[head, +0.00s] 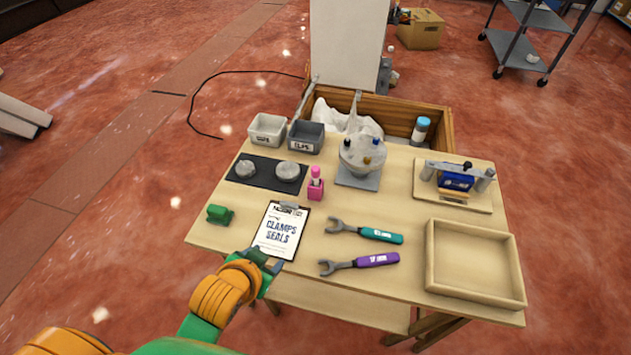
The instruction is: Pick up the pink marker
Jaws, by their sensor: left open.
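The pink marker (315,184) stands upright on the wooden table, just behind the clipboard and right of the black mat. It is short and thick with a pink cap. My left gripper (264,262) is at the table's front edge, by the lower end of the clipboard (280,232). It is open, with nothing seen between its fingers, and is apart from the marker, which is farther back and to the right. My right gripper is out of the picture.
Two wrenches, teal (365,231) and purple (360,263), lie right of the clipboard. A wooden tray (430,258) is at right. A green block (219,214) is at left. A round dispenser (362,158) stands behind the marker, near two small bins (267,130).

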